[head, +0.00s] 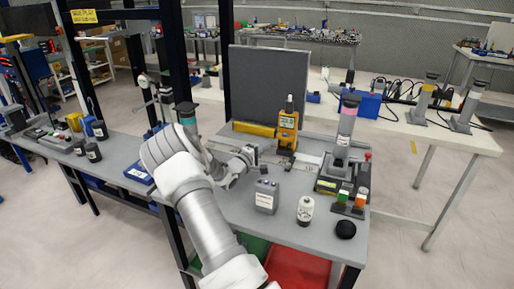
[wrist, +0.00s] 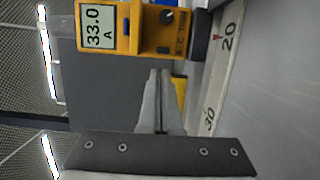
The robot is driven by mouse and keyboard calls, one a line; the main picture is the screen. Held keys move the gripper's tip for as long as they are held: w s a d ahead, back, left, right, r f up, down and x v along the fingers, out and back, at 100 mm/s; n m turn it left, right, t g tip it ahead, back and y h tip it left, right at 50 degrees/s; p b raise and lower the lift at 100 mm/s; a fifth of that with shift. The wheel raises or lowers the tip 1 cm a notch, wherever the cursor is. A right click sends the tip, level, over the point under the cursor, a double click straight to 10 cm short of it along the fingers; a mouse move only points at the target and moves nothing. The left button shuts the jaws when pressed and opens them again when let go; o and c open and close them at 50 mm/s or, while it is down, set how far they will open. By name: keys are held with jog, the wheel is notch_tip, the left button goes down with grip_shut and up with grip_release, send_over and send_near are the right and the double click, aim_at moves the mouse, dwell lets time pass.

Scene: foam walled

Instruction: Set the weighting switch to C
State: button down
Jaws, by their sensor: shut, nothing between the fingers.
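The orange sound level meter (head: 287,132) stands upright on the grey bench in front of a dark panel. My gripper (head: 253,155) is left of and in front of the meter. In the wrist view my gripper (wrist: 160,72) has its fingers together and empty, pointing at the meter's lower face; contact cannot be told.
A ruled scale (wrist: 214,85) runs along the bench by the meter. The dark panel (head: 267,88) stands behind. A grey box (head: 266,196), a white bottle (head: 305,210), a black puck (head: 345,229) and a column device (head: 345,135) occupy the bench's front and right.

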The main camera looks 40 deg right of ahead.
jog(key=shift+s+d, duration=0.3)
jog(key=shift+s, duration=0.25)
